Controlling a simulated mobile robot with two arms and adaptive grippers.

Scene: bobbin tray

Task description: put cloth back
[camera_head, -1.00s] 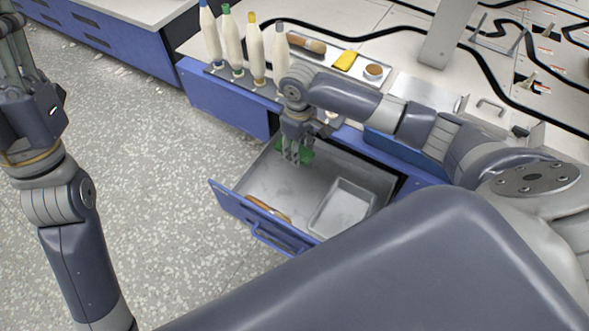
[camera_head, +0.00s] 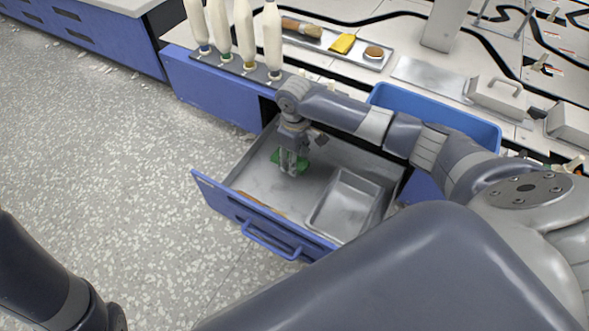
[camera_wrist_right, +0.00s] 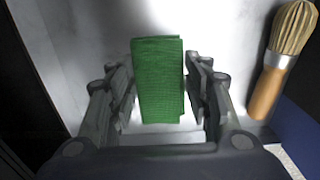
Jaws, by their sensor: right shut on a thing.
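The green folded cloth (camera_wrist_right: 158,80) is between the fingers of my right gripper (camera_wrist_right: 160,92) in the right wrist view. In the head view, the cloth (camera_head: 300,166) shows partly behind my right gripper (camera_head: 292,168), inside the open drawer (camera_head: 262,212). My right gripper points down and is shut on the cloth, low over the drawer's metal floor. Whether the cloth touches the floor I cannot tell. My left gripper is out of view; only part of my left arm shows at the lower left.
A metal tray (camera_head: 345,204) lies in the drawer, right of the cloth. A brush (camera_wrist_right: 283,62) lies near the drawer front. Several bobbins (camera_head: 243,35) stand on the counter edge; behind them a tray (camera_head: 373,63) holds a yellow item (camera_head: 342,43). A blue bin (camera_head: 440,117) sits right.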

